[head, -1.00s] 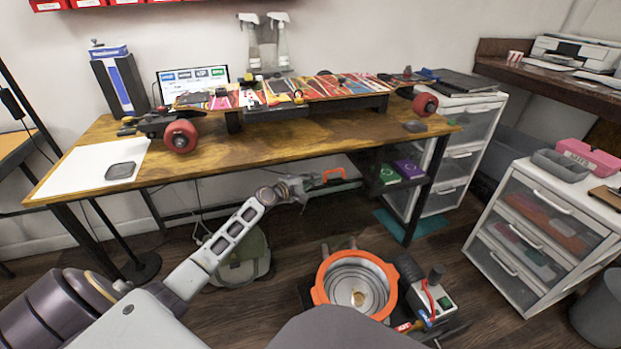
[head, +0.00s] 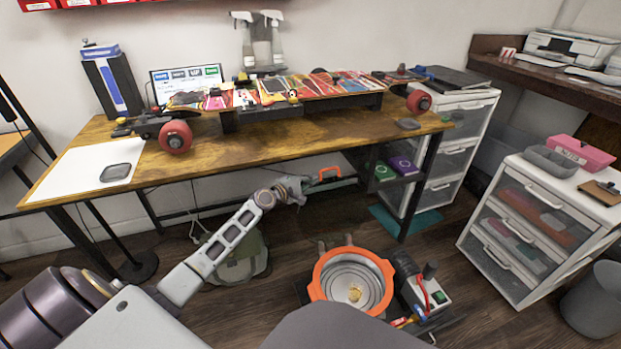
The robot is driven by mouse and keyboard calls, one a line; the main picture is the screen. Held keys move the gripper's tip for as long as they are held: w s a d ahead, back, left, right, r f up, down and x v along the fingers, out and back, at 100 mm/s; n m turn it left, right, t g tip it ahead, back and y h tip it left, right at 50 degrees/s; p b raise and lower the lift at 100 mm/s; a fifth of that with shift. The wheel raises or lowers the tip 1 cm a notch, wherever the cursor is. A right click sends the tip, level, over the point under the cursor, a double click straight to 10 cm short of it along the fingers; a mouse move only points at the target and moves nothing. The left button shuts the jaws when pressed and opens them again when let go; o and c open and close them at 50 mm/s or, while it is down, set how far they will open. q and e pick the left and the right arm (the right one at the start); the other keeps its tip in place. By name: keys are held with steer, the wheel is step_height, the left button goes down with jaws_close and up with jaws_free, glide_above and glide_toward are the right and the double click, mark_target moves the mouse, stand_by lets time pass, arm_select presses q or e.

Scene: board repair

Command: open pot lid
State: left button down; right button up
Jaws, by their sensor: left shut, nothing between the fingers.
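The pot (head: 383,270) has an orange rim and a round metallic inside with a small golden spot at its centre. It stands low in front of the workbench, at the lower middle of the head view. I cannot tell whether the metallic round is a lid or the pot's inner floor. My left gripper (head: 300,187) is shut and empty, up and to the left of the pot, apart from it, near the underside of the workbench. My right gripper is not in view.
A device with a green switch (head: 439,297) and red cable stands right of the pot. The workbench (head: 225,160) carries a skateboard (head: 330,88). A white drawer unit (head: 497,232) stands at the right. A green bag (head: 240,262) lies behind my left arm. Wooden floor is clear right of the device.

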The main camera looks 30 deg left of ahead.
mark_target(321, 179)
arm_select(q)
steer(key=s+d+p, duration=0.1)
steer(key=s+d+r+p, duration=0.1)
steer(key=shift+s+d+r, duration=0.1)
steer(key=shift+s+d, duration=0.1)
steer(key=shift+d, duration=0.2)
steer(key=shift+s+d+r+m, duration=0.2)
steer(key=shift+s+d+m, duration=0.15)
steer(key=shift+m, duration=0.05)
steer(key=shift+d, duration=0.1)
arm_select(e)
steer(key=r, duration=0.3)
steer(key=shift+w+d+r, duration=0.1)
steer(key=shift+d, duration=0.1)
arm_select(q)
steer(key=shift+v, duration=1.1)
steer(key=f+v, duration=0.1)
steer(key=v, duration=0.8)
steer(key=shift+s+r, duration=0.3)
steer(key=shift+s, duration=0.15)
